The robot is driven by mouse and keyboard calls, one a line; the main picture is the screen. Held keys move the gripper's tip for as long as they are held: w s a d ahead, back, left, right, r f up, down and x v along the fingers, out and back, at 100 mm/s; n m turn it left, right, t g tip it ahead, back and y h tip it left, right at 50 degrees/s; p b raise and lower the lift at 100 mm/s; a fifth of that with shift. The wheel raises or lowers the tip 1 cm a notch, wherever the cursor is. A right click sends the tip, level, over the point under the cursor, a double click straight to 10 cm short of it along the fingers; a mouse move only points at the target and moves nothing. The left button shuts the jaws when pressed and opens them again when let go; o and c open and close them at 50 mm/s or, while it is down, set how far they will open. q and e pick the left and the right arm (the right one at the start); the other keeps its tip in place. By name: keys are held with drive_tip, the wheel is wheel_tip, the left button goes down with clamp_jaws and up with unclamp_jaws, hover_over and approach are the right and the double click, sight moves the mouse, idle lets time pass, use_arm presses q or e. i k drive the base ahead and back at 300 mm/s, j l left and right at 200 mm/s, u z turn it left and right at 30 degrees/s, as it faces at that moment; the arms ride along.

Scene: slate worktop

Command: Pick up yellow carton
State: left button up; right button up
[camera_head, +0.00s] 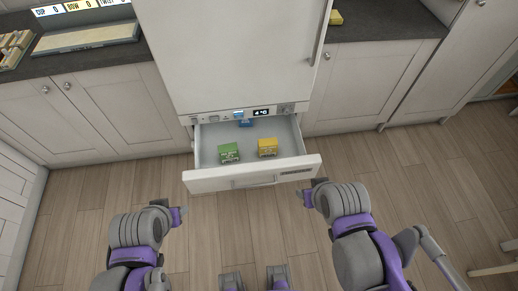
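The yellow carton (268,147) sits in the right half of an open white drawer (252,180) at the bottom of the fridge. A green carton (229,152) sits to its left in the same drawer, with a gap between them. My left gripper (174,212) is outside the drawer, near its front left corner. My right gripper (308,192) is just off the drawer's front right corner, nearer to the yellow carton. Neither gripper touches a carton. Their fingers are too small to tell open from shut.
A blue item (245,123) is at the drawer's back. A yellow block (336,18) lies on the dark worktop (385,22) right of the fridge (235,50). A long tray (88,38) and stacked pale items (14,48) are on the left worktop. The floor before the drawer is clear.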

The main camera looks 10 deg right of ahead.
sight(267, 147)
drive_tip(key=l+u, duration=0.15)
drive_tip(key=u, duration=0.25)
drive_tip(key=i+l+u, duration=0.1)
drive_tip(key=u, duration=0.25)
drive_tip(key=l+u, duration=0.2)
drive_tip(key=u, duration=0.2)
drive_tip(key=l+u, duration=0.15)
drive_tip(key=u, duration=0.2)
drive_tip(key=l+u, duration=0.2)
drive_tip(key=l, duration=0.15)
drive_tip(key=k+l+u, duration=0.2)
drive_tip(key=l+u, duration=0.2)
drive_tip(key=l, duration=0.25)
drive_tip(key=k+l+u, duration=0.1)
drive_tip(key=l, duration=0.25)
drive_tip(key=k+l, duration=0.2)
drive_tip(key=k+l+u, duration=0.15)
drive_tip(key=l, duration=0.3)
drive_tip(key=k+l, duration=0.15)
drive_tip(key=l, duration=0.25)
drive_tip(key=k+l, duration=0.2)
drive_tip(key=l, duration=0.15)
drive_tip(key=k+l, duration=0.15)
drive_tip(key=l, duration=0.25)
drive_tip(key=k+l, duration=0.2)
drive_tip(key=l, duration=0.2)
